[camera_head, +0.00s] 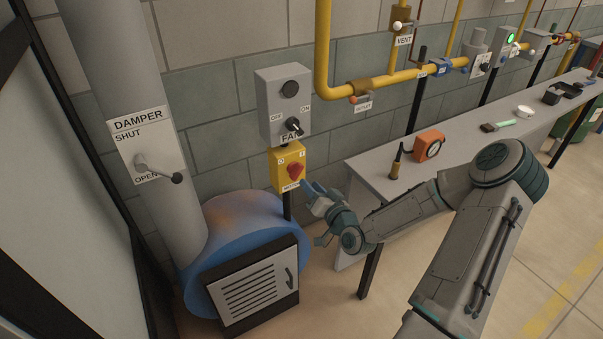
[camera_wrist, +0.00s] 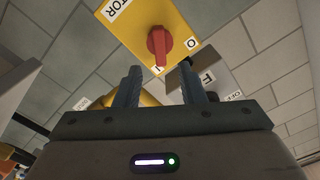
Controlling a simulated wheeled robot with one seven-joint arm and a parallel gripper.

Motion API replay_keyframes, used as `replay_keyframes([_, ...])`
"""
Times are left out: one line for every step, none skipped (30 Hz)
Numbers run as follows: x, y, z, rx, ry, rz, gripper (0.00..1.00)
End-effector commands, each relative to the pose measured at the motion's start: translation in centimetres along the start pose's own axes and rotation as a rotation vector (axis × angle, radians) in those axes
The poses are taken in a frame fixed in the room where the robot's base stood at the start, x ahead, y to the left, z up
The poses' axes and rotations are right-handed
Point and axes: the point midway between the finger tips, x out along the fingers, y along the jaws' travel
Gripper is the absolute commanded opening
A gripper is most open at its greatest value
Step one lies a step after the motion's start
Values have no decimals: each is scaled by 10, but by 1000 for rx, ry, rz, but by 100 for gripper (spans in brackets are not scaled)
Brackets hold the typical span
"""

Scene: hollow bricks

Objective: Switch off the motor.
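The motor switch is a yellow box (camera_head: 290,150) with a red knob (camera_head: 295,171) and a MOTOR label, mounted on a dark post. In the wrist view the red knob (camera_wrist: 158,44) points to the I mark; the O mark lies to one side on the yellow box (camera_wrist: 140,22). My gripper (camera_head: 313,192) is just right of and below the switch. In the wrist view my gripper (camera_wrist: 160,75) has its two fingers apart with nothing between them. The knob appears ahead of the fingertips, with no contact visible.
A grey FAN box (camera_head: 284,95) with a lever sits directly above the switch. A blue motor housing (camera_head: 240,222) stands below. Yellow pipes (camera_head: 322,50) run along the wall.

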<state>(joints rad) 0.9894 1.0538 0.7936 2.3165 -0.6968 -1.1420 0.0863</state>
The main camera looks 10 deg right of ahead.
Motion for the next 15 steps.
replay_keyframes([12, -2, -2, 1, 1, -3, 36])
replay_keyframes([18, -2, -1, 1, 0, -2, 36])
replay_keyframes([25, -2, -1, 1, 0, -2, 36])
replay_keyframes([30, -2, -1, 1, 1, -2, 36])
replay_keyframes([35, -2, -1, 1, 1, -2, 36])
replay_keyframes([41, -2, -1, 1, 0, -2, 36])
replay_keyframes([45, -1, -1, 1, 0, -1, 36])
replay_keyframes([48, -1, -1, 1, 0, -1, 36])
replay_keyframes([52, -1, -1, 1, 0, -1, 36])
replay_keyframes([55, -1, -1, 1, 0, -1, 36])
replay_keyframes([57, -1, 0, 1, 0, 0, 36])
replay_keyframes([59, 0, 0, 2, 0, 0, 36])
replay_keyframes([61, 0, 0, 1, 0, 1, 36])
replay_keyframes([62, 0, 0, 1, 0, 1, 36])
replay_keyframes([62, 0, 0, 1, 0, 1, 36])
